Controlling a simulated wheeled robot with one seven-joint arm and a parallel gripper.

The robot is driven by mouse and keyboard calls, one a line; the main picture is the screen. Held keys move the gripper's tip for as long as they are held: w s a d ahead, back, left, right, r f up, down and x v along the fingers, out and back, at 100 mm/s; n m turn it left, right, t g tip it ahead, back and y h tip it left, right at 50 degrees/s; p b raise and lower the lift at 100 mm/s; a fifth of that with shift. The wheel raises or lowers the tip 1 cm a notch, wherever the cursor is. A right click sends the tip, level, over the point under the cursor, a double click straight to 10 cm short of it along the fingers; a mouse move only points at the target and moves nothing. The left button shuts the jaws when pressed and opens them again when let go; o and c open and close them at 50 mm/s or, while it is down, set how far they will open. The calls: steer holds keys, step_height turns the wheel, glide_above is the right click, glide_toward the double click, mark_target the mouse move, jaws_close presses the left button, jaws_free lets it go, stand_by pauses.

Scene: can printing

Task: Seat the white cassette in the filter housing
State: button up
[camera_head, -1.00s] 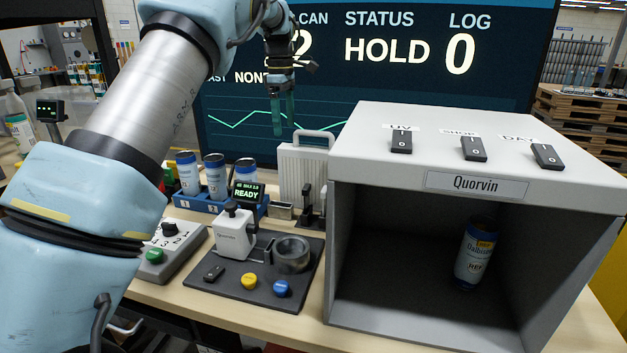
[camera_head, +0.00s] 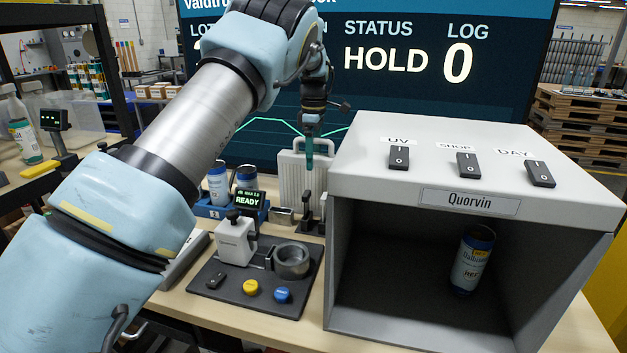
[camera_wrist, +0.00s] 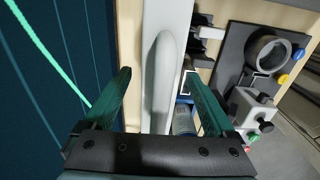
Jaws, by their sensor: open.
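The white cassette (camera_head: 292,172), a ribbed upright panel with a loop handle on top, stands at the back of the bench in front of the big screen. In the wrist view its top and handle (camera_wrist: 163,85) lie between my two teal fingers. My gripper (camera_head: 309,165) points down over the cassette in the head view; it also shows in the wrist view (camera_wrist: 157,76), open, with a gap on both sides of the handle. I cannot make out a filter housing for certain in either view.
A grey booth (camera_head: 470,200) labelled Quorvin, with a can (camera_head: 472,260) inside, stands close on the right. A dark plate (camera_head: 225,287) with a ring, press and buttons lies in front. A blue can rack (camera_head: 208,210) is at left, partly behind my arm.

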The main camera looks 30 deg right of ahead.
steer(key=shift+f, duration=1.15)
jaws_close()
